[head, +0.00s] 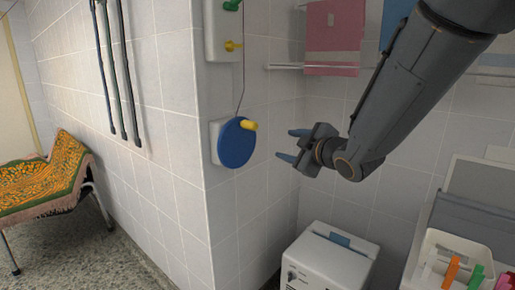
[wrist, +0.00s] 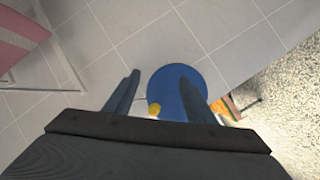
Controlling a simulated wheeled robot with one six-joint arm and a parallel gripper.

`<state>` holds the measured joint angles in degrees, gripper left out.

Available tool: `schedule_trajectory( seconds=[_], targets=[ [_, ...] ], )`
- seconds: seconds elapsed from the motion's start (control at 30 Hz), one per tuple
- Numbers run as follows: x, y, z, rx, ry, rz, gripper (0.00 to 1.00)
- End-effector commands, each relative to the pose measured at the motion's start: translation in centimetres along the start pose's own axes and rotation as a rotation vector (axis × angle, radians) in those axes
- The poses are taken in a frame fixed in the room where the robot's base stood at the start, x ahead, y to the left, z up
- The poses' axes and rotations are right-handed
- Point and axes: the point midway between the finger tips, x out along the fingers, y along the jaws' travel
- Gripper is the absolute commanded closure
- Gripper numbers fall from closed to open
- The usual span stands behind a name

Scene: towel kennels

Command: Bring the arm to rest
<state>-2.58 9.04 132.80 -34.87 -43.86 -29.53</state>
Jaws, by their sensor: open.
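My gripper (head: 284,145) is at the end of my raised arm, in the middle of the head view. Its two fingers are apart with nothing between them. They point left toward a blue disc (head: 236,144) with a yellow knob (head: 249,125) on the tiled wall corner. A gap shows between the fingertips and the knob. In the wrist view the fingers (wrist: 156,82) stand open, with the blue disc (wrist: 180,80) beyond them and the yellow knob (wrist: 154,109) low between them.
A white box (head: 328,262) stands below my gripper. A bin with coloured handles (head: 452,262) is at the lower right. A pink towel (head: 334,38) hangs on a rail behind my arm. A towel-covered cot (head: 45,180) is at the left.

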Motion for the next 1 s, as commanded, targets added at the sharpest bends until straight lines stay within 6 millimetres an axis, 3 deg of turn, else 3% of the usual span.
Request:
schedule_trajectory(
  seconds=[0.2, 0.3, 0.4, 0.6, 0.7, 0.83, 1.0],
  targets=[
    [-6.8, -3.8, 8.8, 0.352, -0.468, -0.096, 0.5],
    [-11.4, -6.8, 11.6, 0.525, -0.678, -0.137, 0.5],
    [-16.7, -10.2, 13.2, 0.695, -0.888, -0.181, 0.5],
    [-26.2, -16.1, 12.6, 0.987, -1.235, -0.256, 0.5],
    [-29.1, -17.8, 11.6, 1.074, -1.34, -0.281, 0.5],
    [-31.0, -18.8, 11.0, 1.128, -1.407, -0.299, 0.5],
    [-31.2, -19.0, 10.9, 1.137, -1.417, -0.302, 0.5]
  ],
)
